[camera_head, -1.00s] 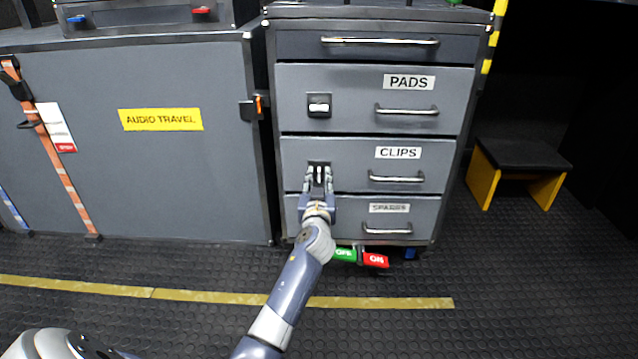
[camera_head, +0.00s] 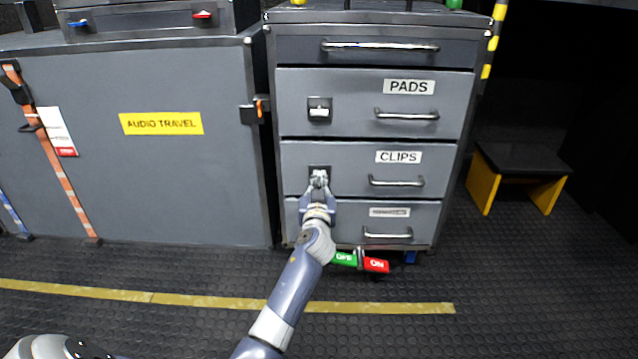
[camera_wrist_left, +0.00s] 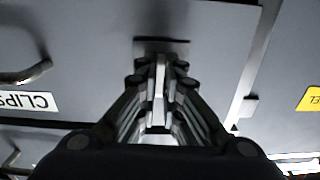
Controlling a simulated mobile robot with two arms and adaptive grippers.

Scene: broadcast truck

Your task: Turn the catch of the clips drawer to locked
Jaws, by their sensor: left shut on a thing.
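The clips drawer (camera_head: 345,180) is the grey drawer labelled CLIPS, closed in the cabinet below the PADS drawer. Its catch sits on the left of its front; only the dark top of its plate (camera_head: 319,168) shows above my fingers. My left gripper (camera_head: 319,178) is at this catch, its fingers closed together on the catch's lever. In the left wrist view the fingers (camera_wrist_left: 159,75) meet around a pale upright piece, with the dark catch plate (camera_wrist_left: 162,45) behind. The lever's exact angle is mostly hidden by the fingers. My right gripper is not in view.
The PADS drawer has a similar catch (camera_head: 320,109) with a pale lever. Handles (camera_head: 397,181) stick out on the drawers' right. Green and red tags (camera_head: 376,265) hang below the cabinet. The audio travel case (camera_head: 160,170) stands at left, a step stool (camera_head: 516,172) at right.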

